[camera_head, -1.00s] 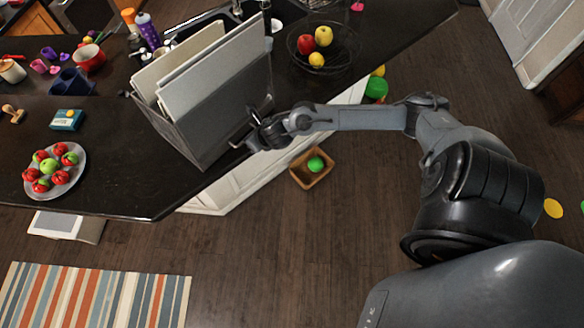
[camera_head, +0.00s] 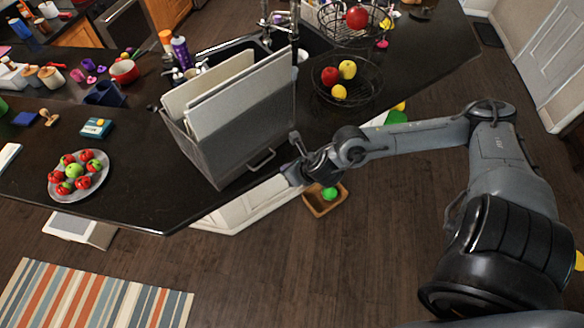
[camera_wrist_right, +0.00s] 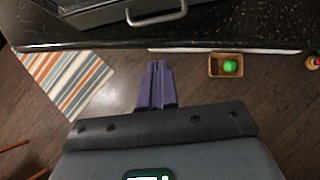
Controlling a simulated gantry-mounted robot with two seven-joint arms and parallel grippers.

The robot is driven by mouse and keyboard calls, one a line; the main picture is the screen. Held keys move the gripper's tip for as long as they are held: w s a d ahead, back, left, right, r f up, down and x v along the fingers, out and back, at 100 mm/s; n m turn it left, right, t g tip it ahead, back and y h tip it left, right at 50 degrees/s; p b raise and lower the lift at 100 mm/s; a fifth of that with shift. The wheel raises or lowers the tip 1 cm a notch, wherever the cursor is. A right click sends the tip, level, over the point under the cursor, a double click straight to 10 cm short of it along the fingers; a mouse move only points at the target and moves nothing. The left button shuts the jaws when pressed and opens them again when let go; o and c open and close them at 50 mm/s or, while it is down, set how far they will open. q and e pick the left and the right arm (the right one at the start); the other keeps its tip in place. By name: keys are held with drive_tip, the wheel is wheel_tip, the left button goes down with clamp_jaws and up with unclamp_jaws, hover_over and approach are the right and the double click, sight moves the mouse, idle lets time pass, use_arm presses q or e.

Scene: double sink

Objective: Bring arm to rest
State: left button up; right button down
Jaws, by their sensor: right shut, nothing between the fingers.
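My right arm comes in from the right in the head view and reaches left to the counter's front edge. Its gripper (camera_head: 298,158) is near the handle side of the grey bin, apart from the handle. In the right wrist view the gripper's two purple fingers (camera_wrist_right: 156,85) are together with nothing between them, over the floor just short of the counter edge. My left gripper is not in view.
The grey bin (camera_head: 215,150) holding upright white boards stands on the dark counter (camera_head: 150,190). Its handle (camera_wrist_right: 157,14) faces the gripper. A wooden box (camera_head: 322,207) with a green ball is on the floor below. A fruit plate (camera_head: 101,184) and wire basket (camera_head: 347,100) are on the counter.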

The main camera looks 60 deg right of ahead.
drive_tip(key=s+a+f+m+y+p, duration=0.15)
drive_tip(key=s+a+m, duration=0.3)
drive_tip(key=a, duration=0.45)
drive_tip(key=s+a+m+y+p, duration=0.1)
drive_tip(key=s+a+m+y, duration=0.1)
drive_tip(key=s+a+m, duration=0.5)
drive_tip(key=shift+s+a+r+m+g+h+p, duration=0.2)
drive_tip(key=shift+s+m+g, duration=0.45)
drive_tip(key=shift+m, duration=2.65)
drive_tip(key=shift+s+d+r+m+g+h+p, duration=0.15)
drive_tip(key=shift+s+r+m+g+h, duration=0.45)
drive_tip(key=shift+m, duration=2.65)
drive_tip(key=shift+s+a+r+m+g+y+p, duration=0.15)
drive_tip(key=shift+m+g, duration=0.8)
drive_tip(key=shift+m, duration=2.35)
drive_tip(key=shift+f, duration=0.1)
